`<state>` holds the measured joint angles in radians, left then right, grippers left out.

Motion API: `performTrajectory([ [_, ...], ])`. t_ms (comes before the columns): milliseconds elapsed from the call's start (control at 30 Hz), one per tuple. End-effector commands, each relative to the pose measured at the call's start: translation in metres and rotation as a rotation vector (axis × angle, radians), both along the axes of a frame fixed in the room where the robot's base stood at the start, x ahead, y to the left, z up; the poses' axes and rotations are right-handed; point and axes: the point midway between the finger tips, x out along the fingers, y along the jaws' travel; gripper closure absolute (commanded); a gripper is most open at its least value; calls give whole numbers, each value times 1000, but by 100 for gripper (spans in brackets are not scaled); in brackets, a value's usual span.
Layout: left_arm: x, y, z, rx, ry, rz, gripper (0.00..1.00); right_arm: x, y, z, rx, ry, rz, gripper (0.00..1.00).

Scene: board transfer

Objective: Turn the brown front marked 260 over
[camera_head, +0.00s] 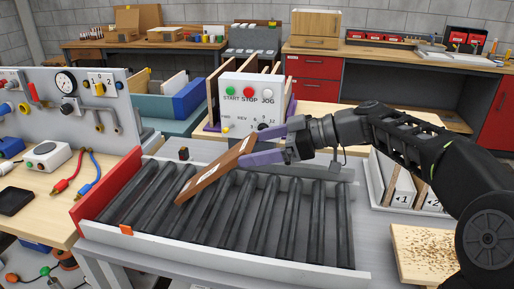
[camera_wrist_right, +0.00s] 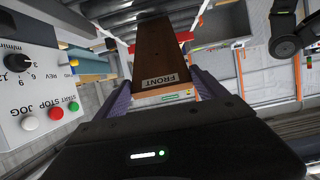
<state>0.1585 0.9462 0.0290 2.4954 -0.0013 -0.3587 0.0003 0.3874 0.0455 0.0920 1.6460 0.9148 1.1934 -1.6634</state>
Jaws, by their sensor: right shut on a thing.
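The brown front (camera_head: 213,173) is a flat brown board held tilted above the roller conveyor, its lower end toward the left. A pale label shows on its face, too small to read in the head view. In the right wrist view the brown board (camera_wrist_right: 162,50) carries a label reading FRONT near the gripper; I cannot see a 260. My right gripper (camera_head: 262,156) has purple fingers shut on the board's upper right end; the fingers also flank it in the right wrist view (camera_wrist_right: 163,93). My left gripper is not in view.
The roller conveyor (camera_head: 225,262) has dark rollers and a red end plate (camera_head: 107,191). A control box (camera_head: 250,98) with START, STOP and JOG buttons stands close behind the gripper. A white rack (camera_head: 377,180) with numbered boards is at the right.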

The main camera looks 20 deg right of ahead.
Motion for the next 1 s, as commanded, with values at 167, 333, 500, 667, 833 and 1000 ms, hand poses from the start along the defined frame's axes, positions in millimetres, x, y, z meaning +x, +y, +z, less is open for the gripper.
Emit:
performTrajectory([
  [167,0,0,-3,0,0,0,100,0,0,-1,1,-2,0,67],
  [333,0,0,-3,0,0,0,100,0,0,0,1,-2,0,67],
  [500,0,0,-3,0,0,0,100,0,0,0,1,-2,0,67],
  [667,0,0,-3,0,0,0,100,0,0,-1,0,-1,0,7],
  [833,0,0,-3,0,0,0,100,0,0,-1,0,-1,0,0],
  [1000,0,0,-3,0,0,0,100,0,0,-2,-1,1,0,7],
])
